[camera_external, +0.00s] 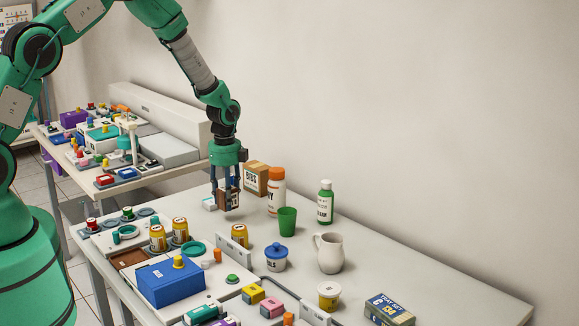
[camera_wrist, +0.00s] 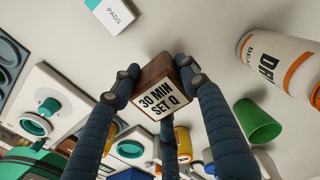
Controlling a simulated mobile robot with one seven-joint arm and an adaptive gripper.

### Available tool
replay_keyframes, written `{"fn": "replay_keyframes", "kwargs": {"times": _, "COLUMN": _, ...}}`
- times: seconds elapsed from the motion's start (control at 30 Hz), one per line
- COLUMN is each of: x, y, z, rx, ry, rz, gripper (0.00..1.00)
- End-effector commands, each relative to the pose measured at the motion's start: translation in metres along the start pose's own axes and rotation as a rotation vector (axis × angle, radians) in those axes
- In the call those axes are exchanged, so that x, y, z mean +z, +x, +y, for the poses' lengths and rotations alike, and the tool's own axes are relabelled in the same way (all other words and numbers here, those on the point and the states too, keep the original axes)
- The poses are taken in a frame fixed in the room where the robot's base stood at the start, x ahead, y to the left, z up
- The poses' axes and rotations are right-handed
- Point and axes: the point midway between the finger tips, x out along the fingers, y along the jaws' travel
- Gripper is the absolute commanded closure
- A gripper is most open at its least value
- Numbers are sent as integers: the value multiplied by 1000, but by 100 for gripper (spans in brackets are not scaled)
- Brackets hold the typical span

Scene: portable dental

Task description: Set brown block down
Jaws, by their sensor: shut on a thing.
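The brown block (camera_external: 230,199) is held upright between the fingers of my gripper (camera_external: 226,190), over the far-left part of the front table (camera_external: 395,262). Part of the block is hidden by the fingers.
A cardboard box (camera_external: 255,178), a white bottle with orange cap (camera_external: 276,192) and a green cup (camera_external: 287,222) stand right of the block. A small white box labelled PADS (camera_wrist: 112,14) lies nearby. Jars (camera_external: 180,231) and a blue box (camera_external: 170,283) stand in front.

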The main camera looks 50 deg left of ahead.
Motion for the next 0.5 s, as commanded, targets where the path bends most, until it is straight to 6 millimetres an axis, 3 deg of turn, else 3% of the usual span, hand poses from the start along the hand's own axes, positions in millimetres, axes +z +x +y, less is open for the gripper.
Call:
{"fn": "replay_keyframes", "kwargs": {"times": 0.27, "x": 0, "y": 2, "z": 0, "rx": 1, "ry": 0, "rz": 0, "gripper": 84}}
{"fn": "replay_keyframes", "kwargs": {"times": 0.5, "x": 0, "y": 26, "z": 1, "rx": 2, "ry": 0, "rz": 0, "gripper": 84}}
